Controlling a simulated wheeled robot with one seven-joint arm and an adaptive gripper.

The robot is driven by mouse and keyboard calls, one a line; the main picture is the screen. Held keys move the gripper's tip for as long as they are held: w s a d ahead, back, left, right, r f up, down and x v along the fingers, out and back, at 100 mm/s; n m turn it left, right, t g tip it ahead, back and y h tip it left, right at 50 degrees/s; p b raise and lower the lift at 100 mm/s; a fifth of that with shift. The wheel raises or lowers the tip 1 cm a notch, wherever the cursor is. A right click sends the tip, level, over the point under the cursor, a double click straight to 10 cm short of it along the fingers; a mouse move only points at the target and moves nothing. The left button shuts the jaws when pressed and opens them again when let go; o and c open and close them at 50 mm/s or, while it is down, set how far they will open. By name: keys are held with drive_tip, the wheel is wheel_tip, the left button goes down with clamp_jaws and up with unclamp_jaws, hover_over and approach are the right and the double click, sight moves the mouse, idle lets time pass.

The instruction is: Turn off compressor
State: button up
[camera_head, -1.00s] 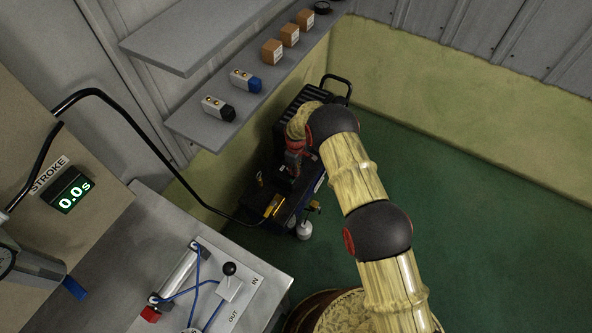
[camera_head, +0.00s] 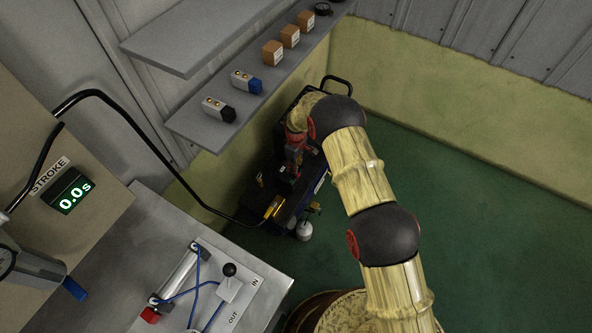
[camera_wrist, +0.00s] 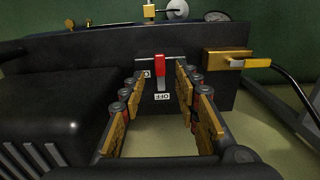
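The dark compressor (camera_head: 283,208) stands on the floor against the wall, below the shelves. In the wrist view its dark body (camera_wrist: 105,45) fills the middle. A red switch lever (camera_wrist: 160,65) sits on its face, above a white label reading OFF (camera_wrist: 162,97). Another small label left of the lever is partly hidden. My gripper (camera_wrist: 158,85) is open, with its gold-padded fingers on the left and right of the lever and a gap on both sides. In the head view my gripper (camera_head: 291,172) is over the compressor and partly hidden by my wrist.
A brass fitting (camera_wrist: 228,60) with a black hose is right of the switch. Shelves (camera_head: 205,125) holding small boxes overhang the compressor's left. A metal bench (camera_head: 150,235) with a cylinder and a hand valve is at lower left. Green floor (camera_head: 480,230) is clear at right.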

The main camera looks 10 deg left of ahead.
wheel_tip(320, 180, up, 7)
idle(0.3)
idle(0.5)
drive_tip(key=s+d+m+g+h, duration=0.1)
drive_tip(key=s+d+m+g, duration=0.2)
drive_tip(key=s, duration=0.5)
drive_tip(key=s+d+r+m+t, duration=0.15)
drive_tip(key=s+d+r, duration=0.3)
drive_tip(key=r, duration=0.45)
drive_tip(key=s+d+r+m, duration=0.3)
drive_tip(key=d+r, duration=0.2)
drive_tip(key=r, duration=0.3)
drive_tip(key=s+d+r+m+t, duration=0.1)
drive_tip(key=s+d+r+m, duration=0.15)
drive_tip(key=d+r, duration=0.45)
drive_tip(key=s+d+r+m+t, duration=0.1)
drive_tip(key=s+d+r+t, duration=0.1)
drive_tip(key=s+d+r, duration=0.2)
drive_tip(key=s+d+r+m+t, duration=0.1)
drive_tip(key=s+d+r, duration=0.3)
drive_tip(key=s+r, duration=0.4)
drive_tip(key=s+d+r+m+t+y, duration=0.1)
drive_tip(key=s+d+r+m+t, duration=0.1)
drive_tip(key=s+r, duration=0.4)
wheel_tip(320, 180, up, 4)
drive_tip(key=d+t, duration=0.1)
drive_tip(key=d, duration=0.1)
drive_tip(key=shift+d+r, duration=0.2)
drive_tip(key=shift+d, duration=0.1)
